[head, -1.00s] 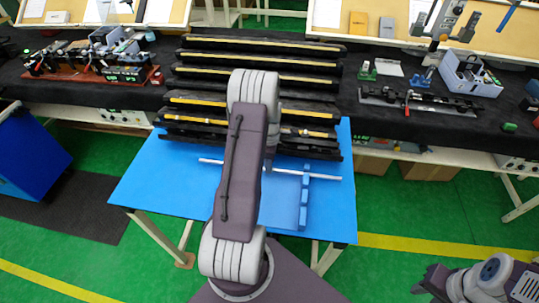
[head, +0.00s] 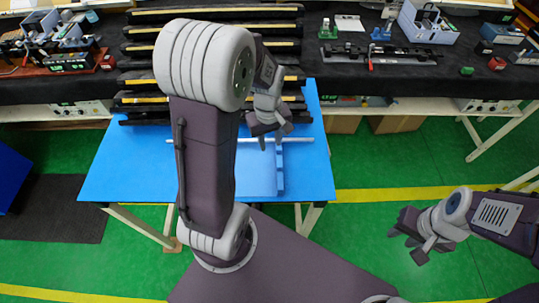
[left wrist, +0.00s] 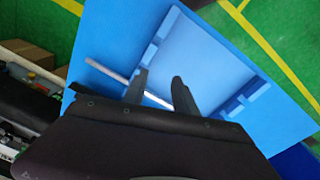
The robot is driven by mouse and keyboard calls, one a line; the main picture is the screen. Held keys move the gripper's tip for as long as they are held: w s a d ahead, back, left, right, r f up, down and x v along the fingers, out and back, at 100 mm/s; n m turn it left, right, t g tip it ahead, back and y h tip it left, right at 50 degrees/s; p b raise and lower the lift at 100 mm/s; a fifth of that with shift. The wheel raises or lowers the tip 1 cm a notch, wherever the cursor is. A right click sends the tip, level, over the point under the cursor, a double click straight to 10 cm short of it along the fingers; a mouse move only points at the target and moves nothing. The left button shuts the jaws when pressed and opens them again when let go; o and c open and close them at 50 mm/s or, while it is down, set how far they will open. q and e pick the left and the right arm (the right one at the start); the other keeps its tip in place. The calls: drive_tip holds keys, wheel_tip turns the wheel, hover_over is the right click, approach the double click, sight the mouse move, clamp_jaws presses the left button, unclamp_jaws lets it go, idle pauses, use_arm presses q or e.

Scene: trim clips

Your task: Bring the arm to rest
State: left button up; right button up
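My left arm rises through the middle of the head view, and its left gripper (head: 270,138) hangs above the blue table (head: 125,180). In the left wrist view the two dark fingers of the left gripper (left wrist: 160,90) are apart, with nothing held between them. The thin metal rod (left wrist: 110,73) of the blue fixture shows behind the fingers; the fixture (head: 279,175) is partly hidden in the head view. My right gripper (head: 405,246) is at the lower right over the green floor, its fingers apart and empty.
Black trim strips with yellow bands (head: 215,13) lie stacked beyond the blue table, partly hidden by my left arm. A black-covered bench (head: 400,80) with tools and boxes runs along the back. The green floor (head: 365,165) right of the blue table is clear.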

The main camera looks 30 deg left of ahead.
use_arm(q)
drive_tip(key=s+d+f+m, duration=0.1)
drive_tip(key=s+d+m, duration=0.6)
drive_tip(key=m, duration=0.3)
drive_tip(key=shift+s, duration=0.25)
idle(0.4)
